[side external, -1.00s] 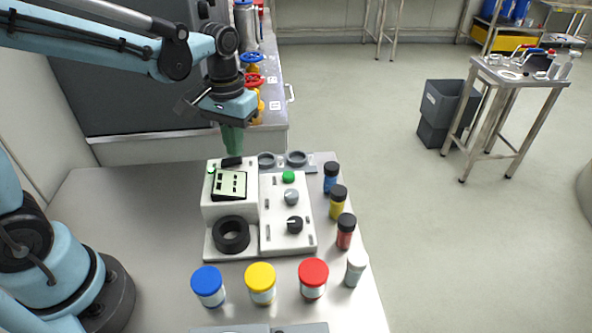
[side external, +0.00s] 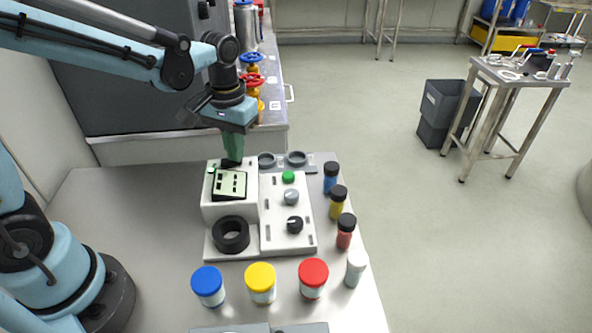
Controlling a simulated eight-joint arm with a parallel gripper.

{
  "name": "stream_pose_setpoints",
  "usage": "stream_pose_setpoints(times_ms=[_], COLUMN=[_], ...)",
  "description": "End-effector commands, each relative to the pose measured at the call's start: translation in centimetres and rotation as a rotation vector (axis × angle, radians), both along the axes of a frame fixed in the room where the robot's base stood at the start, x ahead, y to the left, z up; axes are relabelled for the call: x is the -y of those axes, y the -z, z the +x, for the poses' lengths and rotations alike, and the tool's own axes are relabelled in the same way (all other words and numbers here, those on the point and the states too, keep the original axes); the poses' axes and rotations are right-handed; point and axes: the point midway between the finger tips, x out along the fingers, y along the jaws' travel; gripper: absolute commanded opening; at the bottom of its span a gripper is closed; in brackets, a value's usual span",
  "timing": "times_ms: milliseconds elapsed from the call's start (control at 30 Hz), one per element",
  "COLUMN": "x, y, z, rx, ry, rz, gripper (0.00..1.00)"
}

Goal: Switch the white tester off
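The white tester (side external: 212,211) stands on the grey table, with a tilted display (side external: 231,185) on its top and a black ring (side external: 231,235) at its front. A flat panel (side external: 272,237) beside it carries a green button (side external: 288,177), a grey knob (side external: 291,197) and a black knob (side external: 294,225). A small black part (side external: 228,164) sits at the tester's top back edge. My gripper (side external: 233,158) points down with its green fingers at this black part, seemingly touching it. The fingers overlap in this view, so their opening is hidden.
Jars with blue (side external: 208,281), yellow (side external: 260,278) and red (side external: 313,273) lids stand in front. Two grey rings (side external: 297,159) lie behind the panel.

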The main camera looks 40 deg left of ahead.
Motion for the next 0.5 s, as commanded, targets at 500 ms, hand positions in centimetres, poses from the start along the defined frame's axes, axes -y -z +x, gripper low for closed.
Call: stream_pose_setpoints(times_ms=[500], x=[0.0], y=[-1.7], z=[0.0], rx=[0.000], ry=[0.000], rz=[0.000], gripper=[0.00])
